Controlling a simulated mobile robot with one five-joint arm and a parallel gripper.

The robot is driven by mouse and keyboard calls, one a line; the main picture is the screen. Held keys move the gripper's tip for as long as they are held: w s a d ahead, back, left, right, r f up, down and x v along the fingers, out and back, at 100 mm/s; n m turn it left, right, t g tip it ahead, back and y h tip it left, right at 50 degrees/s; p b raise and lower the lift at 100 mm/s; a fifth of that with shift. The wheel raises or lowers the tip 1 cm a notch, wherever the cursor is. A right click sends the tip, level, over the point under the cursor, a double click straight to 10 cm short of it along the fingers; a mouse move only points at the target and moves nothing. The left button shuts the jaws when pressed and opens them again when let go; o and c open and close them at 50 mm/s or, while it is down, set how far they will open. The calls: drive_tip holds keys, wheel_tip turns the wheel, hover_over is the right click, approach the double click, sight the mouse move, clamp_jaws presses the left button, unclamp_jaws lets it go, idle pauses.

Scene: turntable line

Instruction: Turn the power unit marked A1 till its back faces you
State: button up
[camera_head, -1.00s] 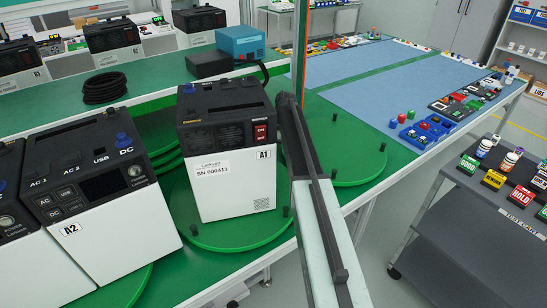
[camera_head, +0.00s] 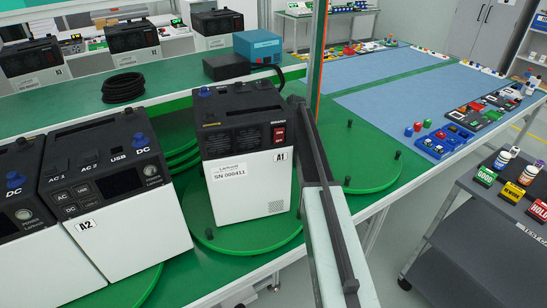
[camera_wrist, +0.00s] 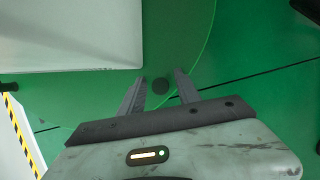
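The power unit marked A1 (camera_head: 246,190) stands upright on a round green turntable (camera_head: 245,236) in the head view. The face toward me has a red switch, dark vents, a serial-number label and the A1 tag. My arm reaches up just right of it; my gripper is hidden there. In the wrist view my gripper (camera_wrist: 160,90) is open, its fingers apart on either side of a small dark peg (camera_wrist: 160,87) at the disc's rim. I cannot tell whether they touch it. A pale casing (camera_wrist: 70,35), apparently A1's, is at upper left.
Unit A2 (camera_head: 130,237) stands close on the left, with another unit beyond it. An empty green turntable (camera_head: 365,175) lies to the right. A blue box (camera_head: 257,46) and a coiled black cable (camera_head: 123,88) are behind. A grey cart (camera_head: 470,235) stands at right.

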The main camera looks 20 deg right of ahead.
drive_tip(key=p+v, duration=0.7)
drive_tip(key=v, duration=0.1)
